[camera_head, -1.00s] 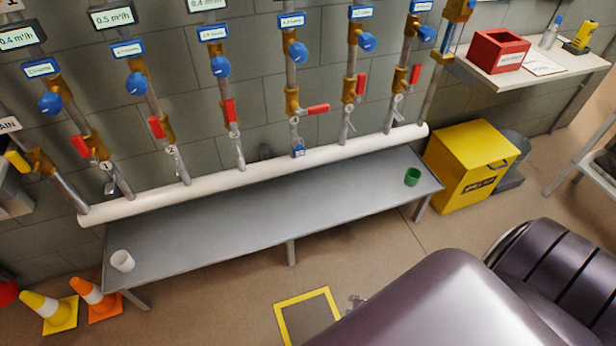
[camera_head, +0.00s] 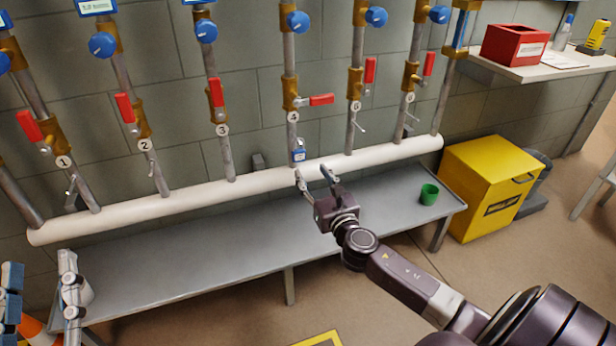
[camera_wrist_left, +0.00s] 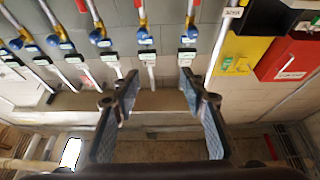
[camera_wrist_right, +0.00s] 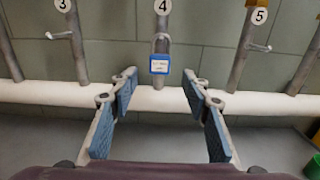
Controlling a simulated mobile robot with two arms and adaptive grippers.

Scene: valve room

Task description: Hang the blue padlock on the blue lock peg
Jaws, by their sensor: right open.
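The blue padlock (camera_head: 298,155) hangs by its shackle on pipe 4, just above the white horizontal pipe. It has a white label and shows upright in the right wrist view (camera_wrist_right: 160,65). My right gripper (camera_head: 314,174) is open and empty, just below and to the right of the padlock. In the right wrist view my right gripper (camera_wrist_right: 160,92) has its fingers spread below the padlock, apart from it. My left gripper (camera_head: 40,278) is at the lower left edge, open and empty; it also shows in the left wrist view (camera_wrist_left: 160,92). I cannot make out a blue lock peg.
Numbered pipes with red levers and small metal hooks stand on either side. A grey bench (camera_head: 230,235) runs below the white pipe (camera_head: 200,198), with a green cup (camera_head: 429,194) at its right end. A yellow box (camera_head: 487,185) and a red box (camera_head: 513,46) are further right.

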